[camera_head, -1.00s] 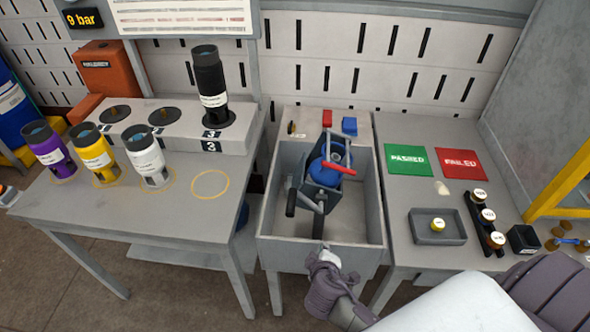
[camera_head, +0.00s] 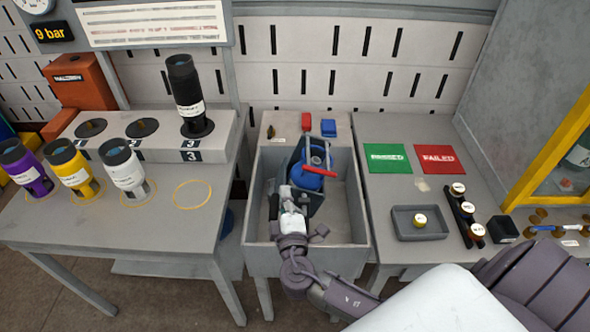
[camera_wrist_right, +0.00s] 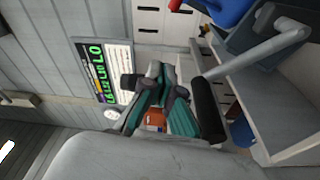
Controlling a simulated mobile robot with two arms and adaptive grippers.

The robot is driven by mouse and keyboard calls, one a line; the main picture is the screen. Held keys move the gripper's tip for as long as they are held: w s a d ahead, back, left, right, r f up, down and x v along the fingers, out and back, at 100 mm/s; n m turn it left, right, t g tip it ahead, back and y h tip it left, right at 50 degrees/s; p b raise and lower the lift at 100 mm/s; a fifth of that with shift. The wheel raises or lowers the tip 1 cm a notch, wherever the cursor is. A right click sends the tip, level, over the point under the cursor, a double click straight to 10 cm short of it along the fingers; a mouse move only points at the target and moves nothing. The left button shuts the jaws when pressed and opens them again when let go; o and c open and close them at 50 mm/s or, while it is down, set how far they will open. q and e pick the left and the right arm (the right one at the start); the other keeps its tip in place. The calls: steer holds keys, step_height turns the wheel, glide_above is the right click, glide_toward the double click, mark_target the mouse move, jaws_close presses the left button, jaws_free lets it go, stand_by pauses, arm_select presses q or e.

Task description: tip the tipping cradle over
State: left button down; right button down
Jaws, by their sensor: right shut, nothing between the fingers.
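The tipping cradle (camera_head: 318,193) is a grey-blue frame inside a grey open-topped box. It holds a blue cylinder (camera_head: 306,179) with a red bar (camera_head: 319,163) across it. A crank lever with a black grip (camera_head: 273,206) hangs at the cradle's left side. My right gripper (camera_head: 287,191) is over the box's front, shut and empty beside the black grip. In the right wrist view the closed fingers (camera_wrist_right: 160,95) are just left of the black grip (camera_wrist_right: 209,110), apart from it as far as I can tell. The metal lever (camera_wrist_right: 265,50) rises from that grip. My left gripper is out of view.
The grey box (camera_head: 360,225) has raised walls around the cradle. The left table (camera_head: 120,230) bears purple, yellow, white and black-topped cylinders. The right table (camera_head: 395,190) has green and red pads and a small tray (camera_head: 400,224). Red and blue blocks lie behind the box.

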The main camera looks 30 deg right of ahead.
steer(key=p+x, duration=0.3)
steer(key=x, duration=0.7)
steer(key=s+d+p, duration=0.1)
steer(key=s+d+f+p, duration=0.1)
steer(key=d, duration=0.1)
steer(key=shift+s, duration=0.35)
